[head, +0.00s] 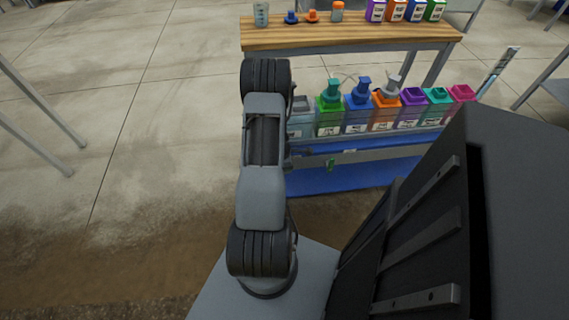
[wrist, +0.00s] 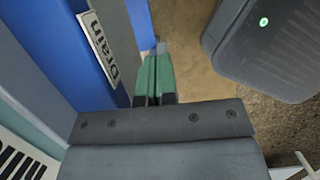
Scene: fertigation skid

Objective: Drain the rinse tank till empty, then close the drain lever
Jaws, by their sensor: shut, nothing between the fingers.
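My gripper (wrist: 157,60) has two green fingers pressed together, with nothing between them. In the wrist view it is beside the blue panel, just right of a white "Drain" label (wrist: 100,45). A small grey piece (wrist: 161,47) shows just past the fingertips; I cannot tell whether it is part of the drain lever or whether the fingers touch it. In the head view my arm covers much of the skid's left end. A pale see-through container (head: 301,128) there may be the rinse tank; its level cannot be read. A small green piece (head: 330,164) shows low on the skid's front.
Several coloured containers, including a green one (head: 329,120) and an orange one (head: 385,112), stand in a row on the skid. Its blue base (head: 345,180) lies below. A wooden bench (head: 350,34) with bottles stands behind. Open concrete floor (head: 150,110) is at left.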

